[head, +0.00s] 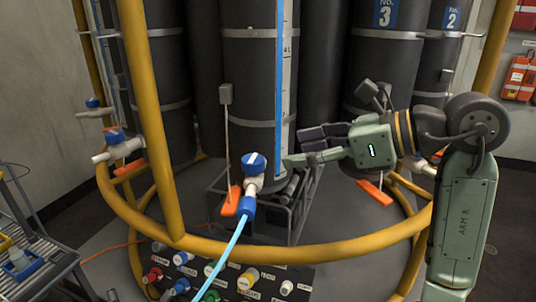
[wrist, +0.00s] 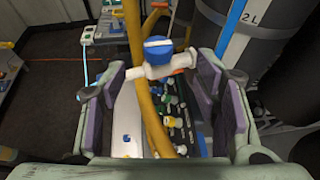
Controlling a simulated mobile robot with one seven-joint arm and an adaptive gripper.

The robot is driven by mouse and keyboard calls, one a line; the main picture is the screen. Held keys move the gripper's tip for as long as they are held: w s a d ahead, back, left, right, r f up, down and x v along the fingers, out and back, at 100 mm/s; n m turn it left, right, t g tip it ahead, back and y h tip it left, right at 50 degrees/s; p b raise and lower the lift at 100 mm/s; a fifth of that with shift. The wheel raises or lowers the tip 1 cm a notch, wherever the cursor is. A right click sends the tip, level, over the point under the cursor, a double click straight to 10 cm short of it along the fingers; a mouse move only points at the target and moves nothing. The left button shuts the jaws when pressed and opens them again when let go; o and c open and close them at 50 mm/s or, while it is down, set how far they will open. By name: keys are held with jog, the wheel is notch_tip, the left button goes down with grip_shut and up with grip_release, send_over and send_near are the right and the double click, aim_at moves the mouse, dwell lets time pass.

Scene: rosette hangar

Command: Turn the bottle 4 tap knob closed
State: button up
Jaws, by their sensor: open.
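A tap with a round blue knob (head: 253,162) sits low on the front of the middle black bottle (head: 250,85). The knob bears a white stripe. A blue connector and light blue hose (head: 228,255) hang from the tap. The bottle's number is not visible. My gripper (head: 296,147) is just right of the knob, pointing left. In the wrist view, my gripper (wrist: 158,85) is open, one finger on each side. A blue knob (wrist: 158,50) on a white tap body (wrist: 165,66) shows ahead between the fingers. I see no contact with the knob.
A yellow tubular frame (head: 150,110) rings the bottles, with a post at left. Another blue-knobbed tap (head: 118,140) stands at left. A panel of coloured connectors (head: 230,275) lies below, and a cart (head: 35,260) stands at lower left.

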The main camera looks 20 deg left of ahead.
aim_at(255, 159)
jog(key=p+x, duration=0.2)
jog(key=x, duration=0.9)
jog(key=shift+s+p, duration=0.15)
jog(key=shift+p, duration=0.15)
jog(key=shift+c, duration=0.5)
jog(key=c, duration=1.1)
